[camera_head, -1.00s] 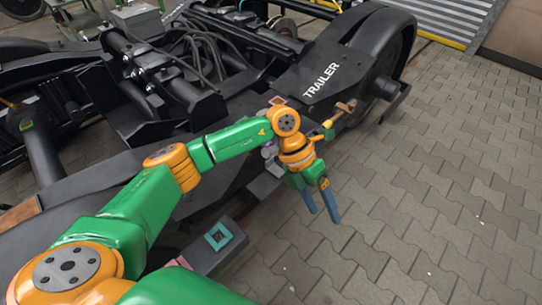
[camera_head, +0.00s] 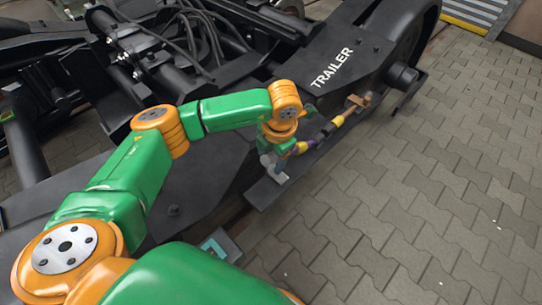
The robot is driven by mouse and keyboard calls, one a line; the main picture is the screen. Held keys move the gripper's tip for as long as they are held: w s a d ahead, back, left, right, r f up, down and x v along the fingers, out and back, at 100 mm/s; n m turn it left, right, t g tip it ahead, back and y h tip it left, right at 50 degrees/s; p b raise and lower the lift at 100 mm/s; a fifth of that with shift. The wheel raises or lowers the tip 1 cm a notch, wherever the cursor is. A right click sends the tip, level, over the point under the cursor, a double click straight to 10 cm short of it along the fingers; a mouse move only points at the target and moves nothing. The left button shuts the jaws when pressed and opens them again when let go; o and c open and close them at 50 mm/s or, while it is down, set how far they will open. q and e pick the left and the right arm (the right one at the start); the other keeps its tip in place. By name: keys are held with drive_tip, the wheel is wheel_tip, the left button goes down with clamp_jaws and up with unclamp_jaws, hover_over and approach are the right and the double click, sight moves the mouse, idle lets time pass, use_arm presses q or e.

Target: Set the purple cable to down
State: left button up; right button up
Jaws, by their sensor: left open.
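I cannot tell whether the fingers touch the cable. My right gripper is not in view.
The bogie frame marked TRAILER (camera_head: 331,68) fills the upper middle, with a dark wheel (camera_head: 410,45) at its right. A cyan-marked block (camera_head: 214,248) sits low, partly behind my arm. The paved floor (camera_head: 430,200) at right is clear.

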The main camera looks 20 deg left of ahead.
use_arm(q)
clamp_jaws()
idle(1.3)
